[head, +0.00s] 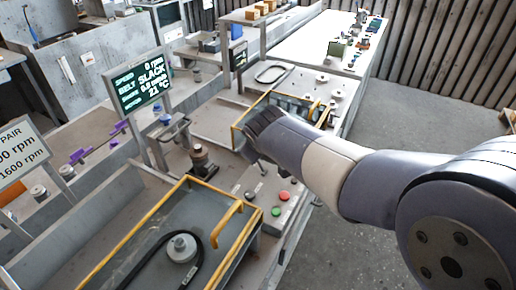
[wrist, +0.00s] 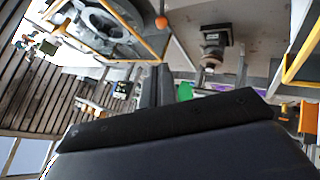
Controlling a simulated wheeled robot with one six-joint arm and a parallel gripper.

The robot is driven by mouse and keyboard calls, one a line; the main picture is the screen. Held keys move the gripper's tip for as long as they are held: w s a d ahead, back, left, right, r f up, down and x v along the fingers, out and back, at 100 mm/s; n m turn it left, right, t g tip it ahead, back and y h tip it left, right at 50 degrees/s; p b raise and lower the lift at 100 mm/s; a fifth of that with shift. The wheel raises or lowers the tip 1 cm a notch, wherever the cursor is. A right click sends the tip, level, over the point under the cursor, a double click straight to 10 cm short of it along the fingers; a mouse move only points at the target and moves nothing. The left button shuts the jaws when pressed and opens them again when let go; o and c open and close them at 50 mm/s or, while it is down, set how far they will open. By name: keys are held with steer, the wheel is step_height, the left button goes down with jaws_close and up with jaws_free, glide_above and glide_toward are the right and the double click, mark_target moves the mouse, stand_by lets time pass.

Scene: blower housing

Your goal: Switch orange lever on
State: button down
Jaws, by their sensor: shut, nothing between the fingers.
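In the wrist view an orange ball knob (wrist: 161,21), which looks like the end of the orange lever, shows at the top middle. It is beside the yellow-edged housing with a grey round blower part (wrist: 105,28). The lever's shaft and its on or off position are unclear. My gripper (wrist: 157,78) is shut and empty, its dark fingers pointing up the picture towards the knob, with a visible gap between them in the picture. In the head view my gripper (head: 249,153) is over the bench by the far yellow-edged housing (head: 300,105); my arm covers part of it, and I cannot make out the lever.
A panel with a green button (head: 276,211), a red button (head: 284,195) and black knobs is just below my gripper. A dark post (head: 202,160) stands to the left. The near yellow-framed tray (head: 150,250) has a raised handle. A display (head: 138,82) stands behind.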

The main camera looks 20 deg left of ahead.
steer(key=shift+v, duration=0.9)
steer(key=shift+w+a, duration=0.1)
steer(key=shift+a, duration=0.05)
steer(key=d+f+x, duration=0.1)
steer(key=d+x, duration=0.1)
steer(key=x, duration=1.1)
steer(key=shift+f, duration=0.2)
